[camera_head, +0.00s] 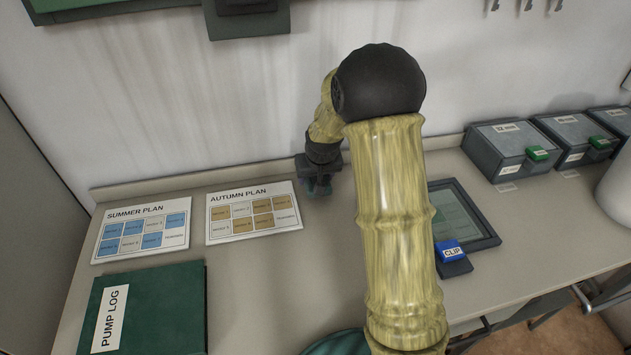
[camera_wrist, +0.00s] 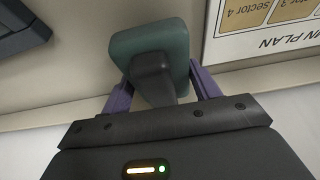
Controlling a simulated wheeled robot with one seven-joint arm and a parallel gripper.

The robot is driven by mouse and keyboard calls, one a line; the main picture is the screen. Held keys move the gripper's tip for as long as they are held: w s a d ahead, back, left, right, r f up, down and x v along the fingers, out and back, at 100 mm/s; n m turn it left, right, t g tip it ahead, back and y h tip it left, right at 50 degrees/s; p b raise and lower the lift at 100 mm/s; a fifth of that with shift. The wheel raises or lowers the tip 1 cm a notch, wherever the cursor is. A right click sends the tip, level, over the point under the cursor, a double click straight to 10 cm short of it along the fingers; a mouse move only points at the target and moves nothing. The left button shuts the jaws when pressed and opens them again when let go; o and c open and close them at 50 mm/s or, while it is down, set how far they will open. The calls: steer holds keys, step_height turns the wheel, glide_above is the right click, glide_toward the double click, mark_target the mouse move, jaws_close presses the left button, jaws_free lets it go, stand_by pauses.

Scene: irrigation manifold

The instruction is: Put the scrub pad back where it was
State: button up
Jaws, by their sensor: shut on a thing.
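The scrub pad (camera_wrist: 178,42) is a green block with a dark handle, seen in the wrist view. My gripper (camera_wrist: 158,88) has its purple fingers on either side of the dark handle and is shut on it. In the head view my gripper (camera_head: 318,186) is low over the counter near the wall, to the right of the autumn plan card. The pad is mostly hidden there by my gripper. I cannot tell whether the pad touches the counter.
The autumn plan card (camera_head: 253,212) and summer plan card (camera_head: 143,231) lie on the counter (camera_head: 262,284). A green pump log (camera_head: 165,308) lies in front. A dark framed tray (camera_head: 482,232) with a blue clip (camera_head: 451,252) is to the right. Grey boxes (camera_head: 500,140) stand at the back right.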

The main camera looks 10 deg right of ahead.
steer(key=shift+f, duration=0.95)
steer(key=shift+f, duration=0.2)
steer(key=o, duration=0.9)
steer(key=shift+o, duration=0.2)
steer(key=shift+r, duration=0.1)
steer(key=p+v, duration=0.1)
steer(key=v, duration=1.1)
steer(key=shift+r, duration=0.1)
steer(key=shift+s, duration=0.1)
